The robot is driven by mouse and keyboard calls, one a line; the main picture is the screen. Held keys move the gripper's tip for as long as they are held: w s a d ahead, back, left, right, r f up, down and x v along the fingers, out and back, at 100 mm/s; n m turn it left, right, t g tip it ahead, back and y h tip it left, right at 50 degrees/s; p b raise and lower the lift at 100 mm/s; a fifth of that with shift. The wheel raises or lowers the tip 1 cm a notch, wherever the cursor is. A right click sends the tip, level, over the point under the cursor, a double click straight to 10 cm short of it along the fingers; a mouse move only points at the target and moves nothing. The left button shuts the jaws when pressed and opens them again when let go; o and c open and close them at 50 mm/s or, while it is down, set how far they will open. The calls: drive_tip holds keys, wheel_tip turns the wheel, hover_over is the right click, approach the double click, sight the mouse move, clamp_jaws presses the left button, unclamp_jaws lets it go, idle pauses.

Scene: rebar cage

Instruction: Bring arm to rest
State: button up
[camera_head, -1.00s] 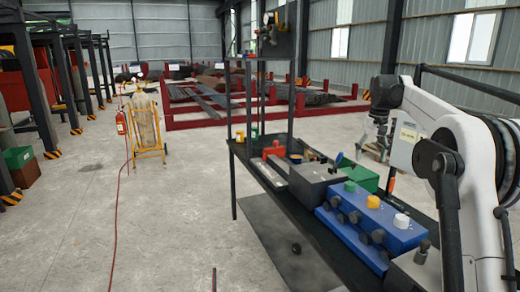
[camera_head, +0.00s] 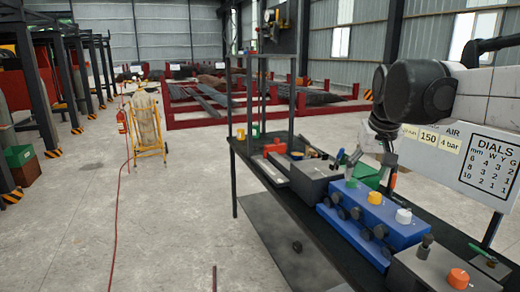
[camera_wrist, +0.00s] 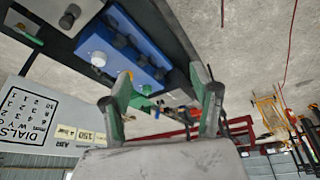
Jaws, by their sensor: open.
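My gripper (camera_head: 368,170) hangs fingers-down above the long dark workbench (camera_head: 262,172), behind the blue box with coloured knobs as the head view shows it. Its fingers are spread, with nothing seen held between them. In the wrist view my gripper (camera_wrist: 162,92) also shows open, its two fingers apart. The blue box (camera_wrist: 130,47) lies to the upper left there. My white arm with its dark joint reaches in from the right side of the head view.
A DIALS board (camera_head: 490,165) stands at the right behind the bench. A grey box with an orange knob (camera_head: 445,268) is at the near end. A dark grey box (camera_head: 314,181) stands farther along. A yellow cart (camera_head: 148,128) stands on open floor at left.

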drive_tip(key=s+a+f+t+b, duration=0.1)
drive_tip(key=s+a+f, duration=0.2)
drive_tip(key=s+f, duration=0.5)
drive_tip(key=s+a+f+t, duration=0.1)
drive_tip(key=s+a+f, duration=0.2)
drive_tip(key=s+f, duration=0.6)
drive_tip(key=s, duration=0.7)
drive_tip(key=shift+n+t+b, duration=0.3)
drive_tip(key=shift+b, duration=0.05)
